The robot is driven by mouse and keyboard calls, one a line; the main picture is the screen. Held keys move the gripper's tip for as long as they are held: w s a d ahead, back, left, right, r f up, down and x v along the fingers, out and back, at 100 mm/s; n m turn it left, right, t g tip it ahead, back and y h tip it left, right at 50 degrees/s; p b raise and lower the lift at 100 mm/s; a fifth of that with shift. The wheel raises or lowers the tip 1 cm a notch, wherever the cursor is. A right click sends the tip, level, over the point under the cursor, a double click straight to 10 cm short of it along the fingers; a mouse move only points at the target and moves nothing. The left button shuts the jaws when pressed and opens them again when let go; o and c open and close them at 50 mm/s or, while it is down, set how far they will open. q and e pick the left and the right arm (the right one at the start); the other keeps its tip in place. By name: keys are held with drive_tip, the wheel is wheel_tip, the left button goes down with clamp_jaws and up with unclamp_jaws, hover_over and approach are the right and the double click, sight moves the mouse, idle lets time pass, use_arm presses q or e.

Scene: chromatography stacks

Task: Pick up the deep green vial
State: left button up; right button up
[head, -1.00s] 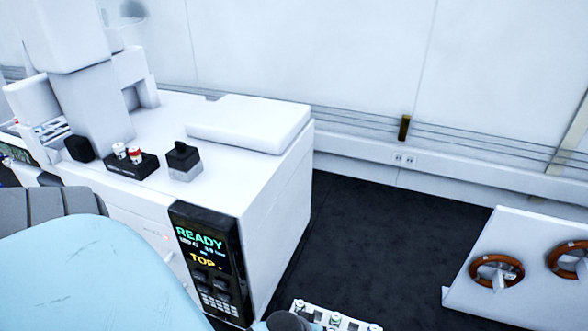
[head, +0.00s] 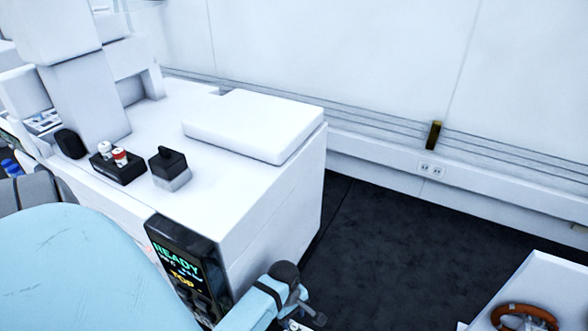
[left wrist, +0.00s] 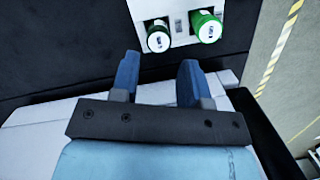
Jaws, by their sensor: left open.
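Two vials stand in a white rack (left wrist: 182,40) at the top of the left wrist view. The left one has a very dark green, almost black cap and looks like the deep green vial (left wrist: 158,37). The right one is a bright green vial (left wrist: 207,25). My left gripper (left wrist: 157,68) is open and empty, with its blue fingers short of the dark vial and roughly in line with it. In the head view my left gripper (head: 308,314) shows at the bottom edge, and the vials are hidden or out of frame. My right gripper is not in view.
A white instrument (head: 240,200) with a READY display (head: 178,265) stands left of the gripper. On it are a black vial holder (head: 118,170) and a black-topped block (head: 170,168). A white panel with an orange ring (head: 525,318) is at lower right. Dark floor lies between.

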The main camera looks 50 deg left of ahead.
sight(294, 325)
use_arm(q)
drive_tip(key=shift+d+f+p, duration=0.15)
drive_tip(key=shift+d+f, duration=0.05)
drive_tip(key=shift+f, duration=0.8)
drive_tip(key=shift+d+f+p, duration=0.2)
drive_tip(key=shift+f, duration=0.75)
drive_tip(key=shift+d+f+p, duration=0.15)
drive_tip(key=shift+d+f, duration=0.05)
drive_tip(key=shift+f, duration=0.8)
drive_tip(key=c, duration=0.7)
drive_tip(key=shift+w+r, duration=0.1)
drive_tip(key=shift+r, duration=0.05)
